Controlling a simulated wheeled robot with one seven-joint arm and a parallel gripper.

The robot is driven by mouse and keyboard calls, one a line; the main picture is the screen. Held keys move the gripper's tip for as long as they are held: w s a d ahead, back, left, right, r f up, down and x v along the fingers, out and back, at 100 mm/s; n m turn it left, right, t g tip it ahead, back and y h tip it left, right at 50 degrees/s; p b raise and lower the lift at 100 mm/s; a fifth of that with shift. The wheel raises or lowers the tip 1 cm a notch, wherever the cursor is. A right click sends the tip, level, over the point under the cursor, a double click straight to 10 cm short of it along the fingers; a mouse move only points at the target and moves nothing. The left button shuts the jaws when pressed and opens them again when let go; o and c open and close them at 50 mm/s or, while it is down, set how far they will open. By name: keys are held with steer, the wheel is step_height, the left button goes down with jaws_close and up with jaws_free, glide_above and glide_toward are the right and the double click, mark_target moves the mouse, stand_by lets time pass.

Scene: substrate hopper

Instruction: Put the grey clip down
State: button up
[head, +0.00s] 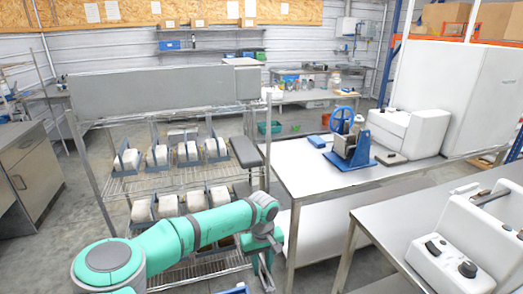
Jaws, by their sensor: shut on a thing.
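My teal arm reaches from the bottom left to the front right corner of the wire rack. My gripper (263,268) points down there, beside the rack's right post and left of the white table's front leg. It is small and partly hidden by my wrist. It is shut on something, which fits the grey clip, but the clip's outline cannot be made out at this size.
The wire rack (190,268) holds several white bags in blue-grey holders. A white table (300,170) at the right bears a blue device with a handwheel (345,140) and a white machine (408,130). Another white machine (465,250) stands at front right. Concrete floor shows between them.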

steer(key=s+a+r+n, duration=0.6)
steer(key=s+a+r, duration=0.2)
steer(key=a+r, duration=0.3)
steer(key=s+a+r+n, duration=0.6)
steer(key=s+a+r, duration=0.3)
steer(key=a+r, duration=0.3)
steer(key=shift+s+r, duration=0.15)
steer(key=shift+s, duration=0.15)
steer(key=shift+a, duration=0.1)
